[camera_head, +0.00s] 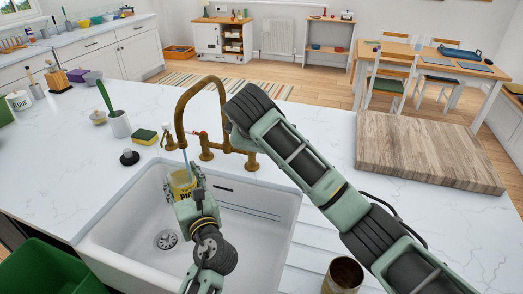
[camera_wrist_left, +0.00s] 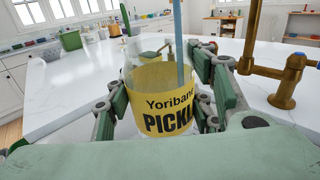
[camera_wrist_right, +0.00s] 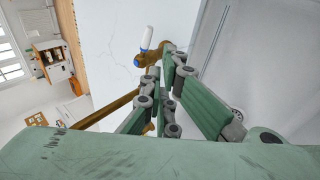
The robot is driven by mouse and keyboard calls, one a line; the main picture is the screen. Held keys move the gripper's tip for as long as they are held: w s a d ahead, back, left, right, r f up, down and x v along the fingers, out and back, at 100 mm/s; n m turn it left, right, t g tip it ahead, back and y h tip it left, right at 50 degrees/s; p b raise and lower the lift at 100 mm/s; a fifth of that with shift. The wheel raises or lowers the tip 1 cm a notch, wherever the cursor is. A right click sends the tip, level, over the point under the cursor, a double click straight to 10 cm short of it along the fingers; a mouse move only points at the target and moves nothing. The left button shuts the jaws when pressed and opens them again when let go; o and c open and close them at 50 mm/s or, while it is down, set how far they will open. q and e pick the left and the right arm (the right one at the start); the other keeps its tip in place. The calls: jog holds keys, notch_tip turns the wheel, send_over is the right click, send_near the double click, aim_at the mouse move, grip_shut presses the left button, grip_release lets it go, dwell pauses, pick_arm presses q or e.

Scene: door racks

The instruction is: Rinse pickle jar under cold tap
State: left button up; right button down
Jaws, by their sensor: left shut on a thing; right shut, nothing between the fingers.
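The pickle jar (camera_head: 180,183) is clear with a yellow label and stands upright over the sink. My left gripper (camera_head: 190,193) is shut around its sides; the left wrist view shows the jar (camera_wrist_left: 163,100) between the pads. A bluish water stream (camera_wrist_left: 178,45) runs from the brass tap (camera_head: 181,105) into the jar's open mouth. The cold handle (camera_wrist_right: 146,42), white with a blue band, shows in the right wrist view close to the tips of my right gripper (camera_wrist_right: 165,75), which is shut and empty. I cannot tell whether they touch. In the head view my right arm hides that gripper.
The white sink (camera_head: 262,235) lies below the jar. A sponge (camera_head: 146,136), a black stopper (camera_head: 129,157) and a brush holder (camera_head: 118,124) stand left of the tap. A wooden board (camera_head: 430,145) lies right. An open tin (camera_head: 343,275) stands at the front. A green bin (camera_head: 45,270) is front left.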

jog(key=w+d+f+m+g+y, duration=0.1)
jog(key=w+f+m, duration=0.4)
jog(key=w+f, duration=0.2)
jog(key=shift+w+d+f, duration=0.25)
jog(key=shift+f, duration=0.05)
dwell(0.5)
jog(key=shift+w+d+n+y, duration=0.4)
jog(key=shift+w+d+y, duration=0.15)
jog(key=shift+d, duration=0.4)
jog(key=shift+a, duration=0.1)
